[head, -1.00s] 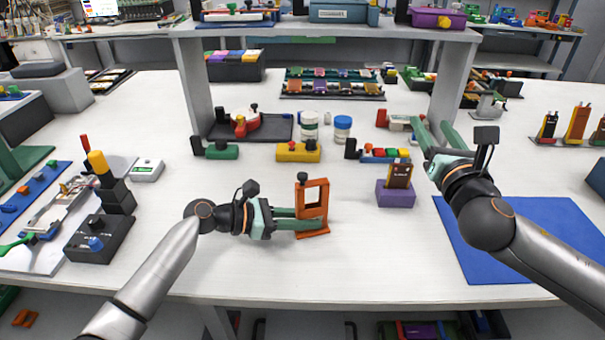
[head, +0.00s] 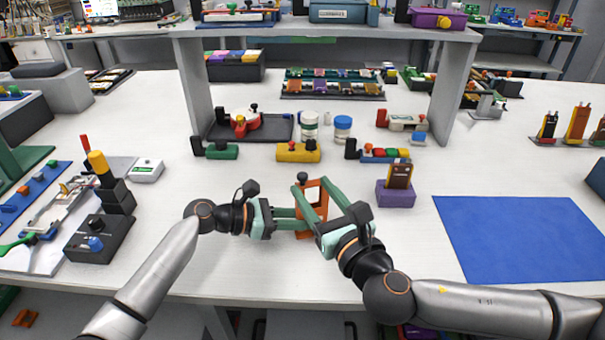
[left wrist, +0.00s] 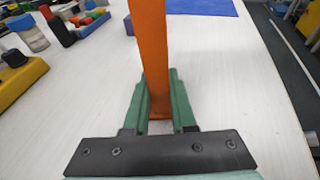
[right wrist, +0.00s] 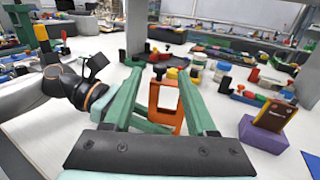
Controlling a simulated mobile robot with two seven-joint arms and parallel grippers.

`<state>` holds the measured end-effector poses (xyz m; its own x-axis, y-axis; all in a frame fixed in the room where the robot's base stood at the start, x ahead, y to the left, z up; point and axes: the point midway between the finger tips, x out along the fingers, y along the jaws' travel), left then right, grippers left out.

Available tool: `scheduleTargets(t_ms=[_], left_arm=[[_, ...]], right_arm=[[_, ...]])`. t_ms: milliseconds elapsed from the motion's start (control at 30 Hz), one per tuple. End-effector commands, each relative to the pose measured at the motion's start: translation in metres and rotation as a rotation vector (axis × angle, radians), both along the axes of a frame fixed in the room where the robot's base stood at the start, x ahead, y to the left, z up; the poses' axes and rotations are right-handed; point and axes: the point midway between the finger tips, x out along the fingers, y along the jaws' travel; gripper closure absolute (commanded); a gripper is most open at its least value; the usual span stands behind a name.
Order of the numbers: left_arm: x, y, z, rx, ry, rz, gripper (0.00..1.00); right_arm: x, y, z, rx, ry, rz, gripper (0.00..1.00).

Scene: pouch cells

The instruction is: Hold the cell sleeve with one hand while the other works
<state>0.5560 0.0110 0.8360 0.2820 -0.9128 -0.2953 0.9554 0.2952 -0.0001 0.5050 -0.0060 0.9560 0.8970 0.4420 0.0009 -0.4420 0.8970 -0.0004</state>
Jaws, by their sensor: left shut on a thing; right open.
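The cell sleeve is an upright orange frame (head: 314,186) with a window, standing at the front middle of the table. It also shows in the left wrist view (left wrist: 150,45) and the right wrist view (right wrist: 154,98). My left gripper (head: 300,219) comes from the left and is shut on its lower part. My right gripper (head: 317,188) is open, with its green fingers spread on either side of the sleeve's upper part. In the right wrist view the sleeve shows between the fingers; I cannot tell whether they touch it. A brown cell (head: 399,175) stands in a purple holder (head: 396,194) to the right.
A blue mat (head: 510,235) lies bare at the right. A yellow block (head: 298,152), two jars and a block with coloured pieces (head: 384,156) stand behind the sleeve. A black box with a yellow-topped post (head: 98,240) stands at left. The front table strip is clear.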

Motion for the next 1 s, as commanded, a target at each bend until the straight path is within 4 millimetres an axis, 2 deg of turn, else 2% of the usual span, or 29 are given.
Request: scheduleTargets(t_ms=[100,300,500,733,767,1000], left_arm=[[0.000,0.000,-0.001,0.001,0.000,0.000,1.00],[0.000,0.000,-0.001,0.001,0.000,0.000,1.00],[0.000,0.000,-0.001,0.001,0.000,0.000,1.00],[0.000,0.000,-0.001,0.001,0.000,0.001,1.00],[0.000,0.000,-0.001,0.001,0.000,0.001,1.00],[0.000,0.000,-0.001,0.001,0.000,0.001,1.00]], right_arm=[[0.020,0.010,0.001,-0.001,-0.002,-0.001,0.43],[0.041,0.020,0.000,0.000,0.000,0.000,0.43],[0.049,0.024,0.000,-0.001,0.002,-0.001,0.43],[0.049,0.024,0.000,0.000,0.001,0.000,0.43],[0.049,0.024,0.000,0.000,0.001,0.000,0.44],[0.049,0.024,0.000,0.000,0.001,0.000,0.71]])
